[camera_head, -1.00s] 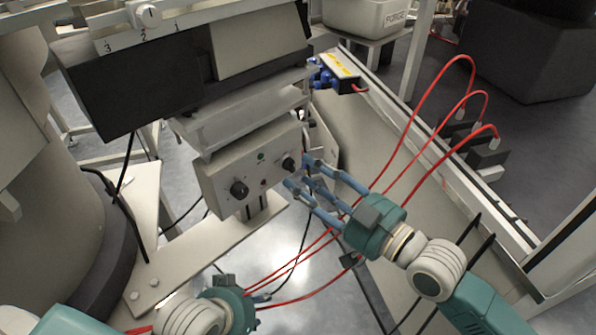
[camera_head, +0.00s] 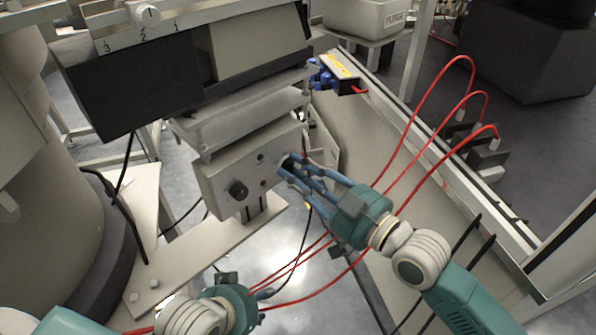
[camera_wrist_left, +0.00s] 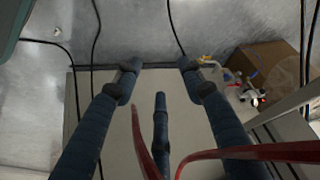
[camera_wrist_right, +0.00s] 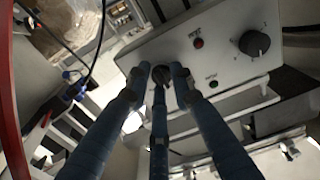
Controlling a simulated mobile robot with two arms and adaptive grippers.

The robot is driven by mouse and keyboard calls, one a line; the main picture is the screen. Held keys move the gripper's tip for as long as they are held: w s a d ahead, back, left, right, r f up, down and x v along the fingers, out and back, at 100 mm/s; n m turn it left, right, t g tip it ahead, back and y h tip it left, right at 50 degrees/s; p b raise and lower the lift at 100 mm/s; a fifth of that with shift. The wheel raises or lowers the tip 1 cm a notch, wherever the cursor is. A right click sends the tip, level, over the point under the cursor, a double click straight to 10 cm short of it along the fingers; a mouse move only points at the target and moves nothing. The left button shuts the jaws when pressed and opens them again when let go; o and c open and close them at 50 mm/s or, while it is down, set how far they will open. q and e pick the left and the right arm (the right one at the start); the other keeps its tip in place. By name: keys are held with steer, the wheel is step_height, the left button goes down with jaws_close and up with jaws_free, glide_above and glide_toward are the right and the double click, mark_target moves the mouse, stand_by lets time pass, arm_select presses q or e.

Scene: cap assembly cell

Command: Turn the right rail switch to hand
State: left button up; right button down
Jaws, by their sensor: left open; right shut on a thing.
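The control box (camera_head: 218,185) is a pale panel with two black knobs and small buttons between them. Its right knob is mostly hidden by my right gripper (camera_head: 287,168) in the head view; it shows in the right wrist view (camera_wrist_right: 161,75) between the blue fingers. My right gripper is shut on this knob. The left knob (camera_head: 238,189) is free; it also shows in the right wrist view (camera_wrist_right: 254,43). My left gripper is open and empty, low in the head view with its fingers hardly visible; its blue fingers show spread in the left wrist view (camera_wrist_left: 157,72).
A long pale rail (camera_head: 400,110) lies to the right. A dark cable hangs below the control box.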

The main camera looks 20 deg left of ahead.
steer(key=shift+s+f+n, duration=0.15)
steer(key=shift+f+n, duration=0.25)
steer(key=shift+n, duration=1)
arm_select(q)
steer(key=s+a+g+p, duration=0.1)
steer(key=s+g+p, duration=0.1)
steer(key=s, duration=0.4)
steer(key=shift+s+a+g+y+p, duration=0.15)
steer(key=shift+a+g+y+p, duration=0.15)
steer(key=shift+a+g, duration=0.1)
arm_select(e)
steer(key=shift+d+n, duration=0.1)
steer(key=shift+n, duration=2.9)
steer(key=shift+w+f, duration=0.1)
steer(key=shift+w, duration=0.1)
steer(key=c, duration=1.5)
jaws_free()
steer(key=shift+r, duration=0.2)
steer(key=shift+r, duration=0.1)
steer(key=v, duration=1.2)
